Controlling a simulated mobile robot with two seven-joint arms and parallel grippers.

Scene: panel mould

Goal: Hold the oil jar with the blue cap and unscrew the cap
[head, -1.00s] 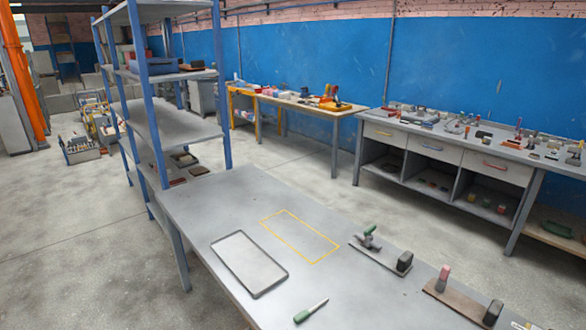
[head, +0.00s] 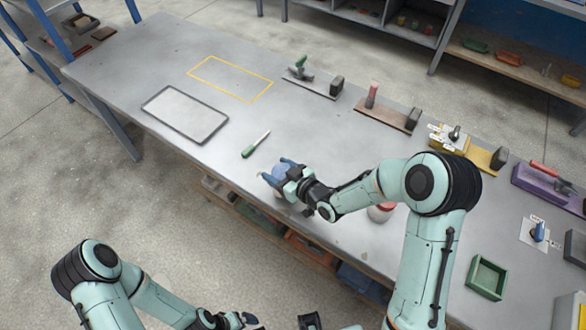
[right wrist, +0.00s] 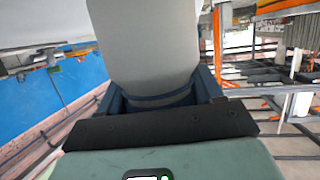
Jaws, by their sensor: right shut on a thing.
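My right gripper (head: 279,178) is shut near the front edge of the table. A round bluish top, taken to be the blue cap (head: 287,164), shows at its fingers. In the right wrist view a smooth pale grey body, taken to be the oil jar (right wrist: 150,45), fills the space between the dark blue fingers (right wrist: 160,95). The gripper hides most of the jar in the head view. My left gripper (head: 236,320) is low at the bottom edge, away from the jar. It is partly cut off, and its opening is unclear.
A jar with a red lid (head: 382,211) stands partly behind my right arm. A green-handled tool (head: 255,145) and a framed tray (head: 185,114) lie left of it on the table (head: 330,135). Tool stands line the back edge. A green bin (head: 487,277) is at right.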

